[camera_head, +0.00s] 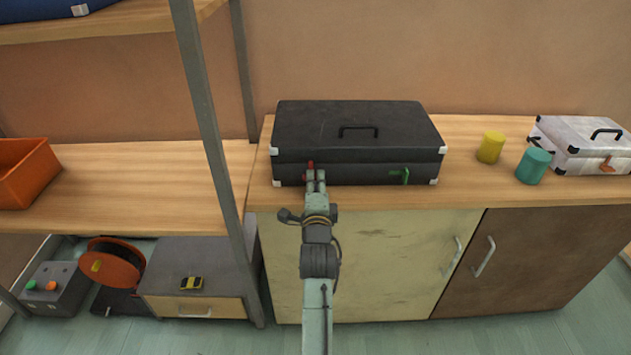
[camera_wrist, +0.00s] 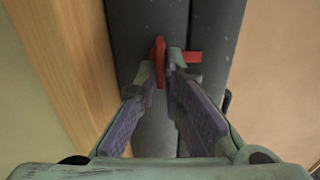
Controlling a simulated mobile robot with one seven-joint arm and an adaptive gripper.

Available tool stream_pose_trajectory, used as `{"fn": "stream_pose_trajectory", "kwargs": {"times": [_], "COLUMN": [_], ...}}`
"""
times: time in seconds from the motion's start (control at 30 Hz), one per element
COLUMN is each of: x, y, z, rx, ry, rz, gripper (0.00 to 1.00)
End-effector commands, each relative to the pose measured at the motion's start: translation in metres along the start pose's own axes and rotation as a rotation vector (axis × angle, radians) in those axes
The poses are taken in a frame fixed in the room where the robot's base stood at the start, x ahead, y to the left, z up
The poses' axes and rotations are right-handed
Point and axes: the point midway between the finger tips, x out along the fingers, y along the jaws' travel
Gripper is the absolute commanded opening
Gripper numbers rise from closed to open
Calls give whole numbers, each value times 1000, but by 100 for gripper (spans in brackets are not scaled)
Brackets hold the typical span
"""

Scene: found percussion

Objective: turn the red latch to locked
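The black case (camera_head: 358,130) lies closed on the wooden counter, with its handle on the lid. The red latch (camera_head: 310,165) is on the left part of its front face, just beyond my fingertips. In the wrist view the red latch (camera_wrist: 158,62) shows between the fingertips, and a short red piece sticks out to the right past the right finger. My gripper (camera_head: 315,178) reaches the case front from below. In the wrist view the gripper (camera_wrist: 163,75) has its two fingertips close against both sides of the latch. The fingers hide part of the latch.
A yellow cylinder (camera_head: 490,147), a teal cylinder (camera_head: 533,166) and a white case (camera_head: 585,146) stand to the right. A grey shelf post (camera_head: 207,110) rises left of the case.

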Motion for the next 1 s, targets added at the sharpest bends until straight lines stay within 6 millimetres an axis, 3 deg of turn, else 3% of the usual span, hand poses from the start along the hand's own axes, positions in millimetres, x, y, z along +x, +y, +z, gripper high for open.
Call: {"fn": "stream_pose_trajectory", "kwargs": {"times": [0.23, 0.57, 0.77, 1.0], "x": [0, -3, -32, -84], "y": [0, 0, 1, 2], "z": [0, 0, 0, -1], "rx": [-1, -2, -2, -2], "ry": [0, 0, 0, 1], "rz": [0, -1, 1, 3], "gripper": [27, 27, 27, 27]}}
